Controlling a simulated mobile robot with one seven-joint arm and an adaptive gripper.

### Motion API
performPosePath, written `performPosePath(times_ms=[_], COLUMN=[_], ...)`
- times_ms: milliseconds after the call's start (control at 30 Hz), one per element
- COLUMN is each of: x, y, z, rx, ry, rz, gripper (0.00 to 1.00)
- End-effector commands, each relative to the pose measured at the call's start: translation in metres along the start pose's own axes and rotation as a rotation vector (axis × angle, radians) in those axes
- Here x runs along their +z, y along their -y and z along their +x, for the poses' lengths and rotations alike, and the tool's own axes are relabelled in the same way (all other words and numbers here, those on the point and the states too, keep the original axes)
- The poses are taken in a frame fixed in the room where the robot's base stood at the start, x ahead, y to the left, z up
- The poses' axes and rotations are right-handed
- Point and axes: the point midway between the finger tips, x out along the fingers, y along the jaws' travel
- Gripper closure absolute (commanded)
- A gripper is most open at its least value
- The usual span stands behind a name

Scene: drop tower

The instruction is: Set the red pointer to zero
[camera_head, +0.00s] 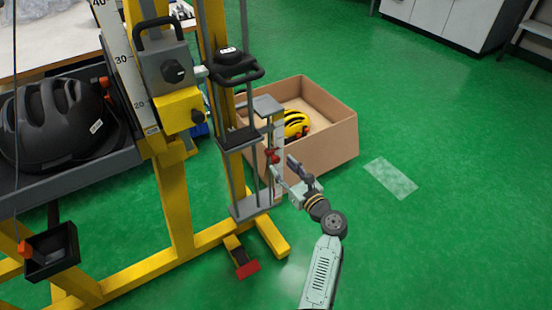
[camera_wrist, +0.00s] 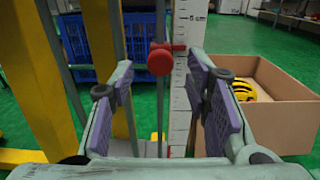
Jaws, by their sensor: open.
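The red pointer (camera_wrist: 160,60) has a round red knob and a thin arm reaching right onto a white vertical scale (camera_wrist: 181,110). In the wrist view the pointer arm sits a little below the "5 cm" mark. The red pointer also shows in the head view (camera_head: 271,156), on the small stand by the yellow tower. My gripper (camera_wrist: 163,95) is open, with one purple-padded finger on each side of the picture. The knob and scale appear between the fingers, farther ahead. My gripper also shows in the head view (camera_head: 284,177), just right of the scale. The zero mark cannot be made out.
A cardboard box (camera_head: 335,143) with a yellow helmet (camera_head: 296,124) stands behind the stand. The yellow tower frame (camera_head: 174,200) is to the left, with a black helmet (camera_head: 55,120) on a grey tray. A red-ended pedal (camera_head: 246,269) lies low in front.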

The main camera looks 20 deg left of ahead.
Motion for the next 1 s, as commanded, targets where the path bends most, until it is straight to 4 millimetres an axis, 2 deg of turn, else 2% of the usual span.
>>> performPosePath(times_ms=[100,300,667,1000], x=[0.001,0.001,0.000,0.000], y=[0.000,0.001,0.000,0.000], z=[0.022,0.043,0.048,0.048], rx=[0.002,-0.001,-0.001,-0.001], ry=[-0.001,0.000,-0.001,-0.001], rz=[-0.002,-0.003,-0.003,-0.003], gripper=[0.57,0.57,0.57,0.79])
